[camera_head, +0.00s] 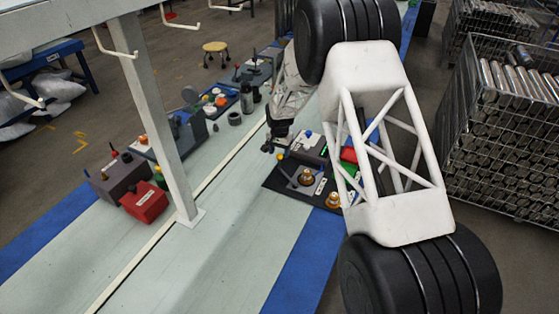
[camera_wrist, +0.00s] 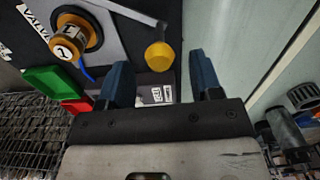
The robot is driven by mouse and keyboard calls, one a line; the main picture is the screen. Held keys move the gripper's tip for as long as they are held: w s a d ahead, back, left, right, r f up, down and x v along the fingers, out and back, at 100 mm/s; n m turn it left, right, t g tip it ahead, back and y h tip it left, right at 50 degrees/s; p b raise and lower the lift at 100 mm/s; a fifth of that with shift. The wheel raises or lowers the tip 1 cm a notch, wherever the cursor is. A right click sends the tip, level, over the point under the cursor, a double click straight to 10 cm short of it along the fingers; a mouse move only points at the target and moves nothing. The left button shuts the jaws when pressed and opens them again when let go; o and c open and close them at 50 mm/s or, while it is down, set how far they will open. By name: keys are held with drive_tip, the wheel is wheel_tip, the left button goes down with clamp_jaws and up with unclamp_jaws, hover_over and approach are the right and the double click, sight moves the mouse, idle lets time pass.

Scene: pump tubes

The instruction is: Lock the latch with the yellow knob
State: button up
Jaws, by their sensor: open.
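The yellow knob (camera_wrist: 160,56) sits at the end of a grey latch lever (camera_wrist: 128,10) in the wrist view. My gripper (camera_wrist: 160,80) is open, and the knob appears between its two blue fingers, nearer their tips. I cannot tell how far the fingers are above it; neither finger visibly touches it. In the head view, my gripper (camera_head: 270,148) is over the far left edge of the black board (camera_head: 270,183), and the knob (camera_head: 280,157) shows as a small yellow spot.
A green bin (camera_wrist: 53,78) and a red bin (camera_wrist: 76,105) lie left of the fingers. A white post (camera_head: 155,115) stands left of the board. A red box (camera_head: 144,202) is beyond it. The pale bench surface (camera_head: 225,230) is clear near the board.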

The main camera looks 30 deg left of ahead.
drive_tip(key=shift+f, duration=2.5)
clamp_jaws()
